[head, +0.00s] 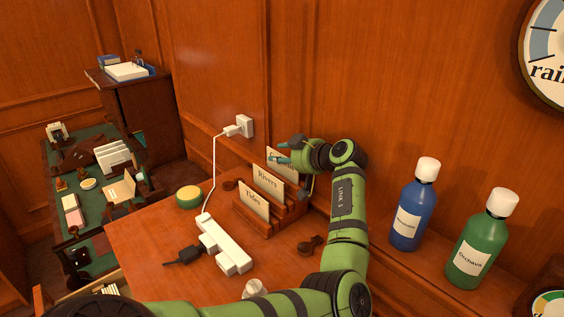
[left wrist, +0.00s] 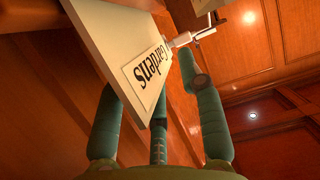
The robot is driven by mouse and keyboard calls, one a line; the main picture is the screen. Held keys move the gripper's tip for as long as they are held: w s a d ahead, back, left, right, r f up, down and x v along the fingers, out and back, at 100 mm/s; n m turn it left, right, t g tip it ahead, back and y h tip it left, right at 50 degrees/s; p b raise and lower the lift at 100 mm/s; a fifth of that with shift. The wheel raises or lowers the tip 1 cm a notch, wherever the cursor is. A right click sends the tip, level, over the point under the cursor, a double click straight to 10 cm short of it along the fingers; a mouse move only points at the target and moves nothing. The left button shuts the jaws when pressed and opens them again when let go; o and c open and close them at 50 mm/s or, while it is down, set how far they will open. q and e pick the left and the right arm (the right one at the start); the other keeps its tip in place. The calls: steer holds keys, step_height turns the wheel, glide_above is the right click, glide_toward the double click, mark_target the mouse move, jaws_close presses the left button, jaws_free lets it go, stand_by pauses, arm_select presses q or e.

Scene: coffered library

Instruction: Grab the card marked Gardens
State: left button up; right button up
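The Gardens card (left wrist: 148,72) is a pale card with a printed label, large in the left wrist view. In the head view the card (head: 289,168) stands in the rear slot of a wooden card rack (head: 262,226), partly hidden by my left gripper (head: 284,151). My left gripper (left wrist: 155,105) is open around the card's edge, with fingers on either side. The right-hand finger stands clear of the card; contact by the others is unclear. The Rivers card (head: 268,184) and the Tides card (head: 253,203) stand in front. My right gripper is out of view.
A white power strip (head: 226,246), a black plug (head: 184,255) and a green-yellow round item (head: 189,197) lie left of the rack. A blue bottle (head: 412,212) and a green bottle (head: 481,245) stand right. The wooden wall (head: 400,90) is close behind the rack.

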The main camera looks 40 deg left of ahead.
arm_select(q)
steer(key=shift+x, duration=0.75)
steer(key=shift+d, duration=0.15)
jaws_close()
steer(key=shift+w, duration=0.1)
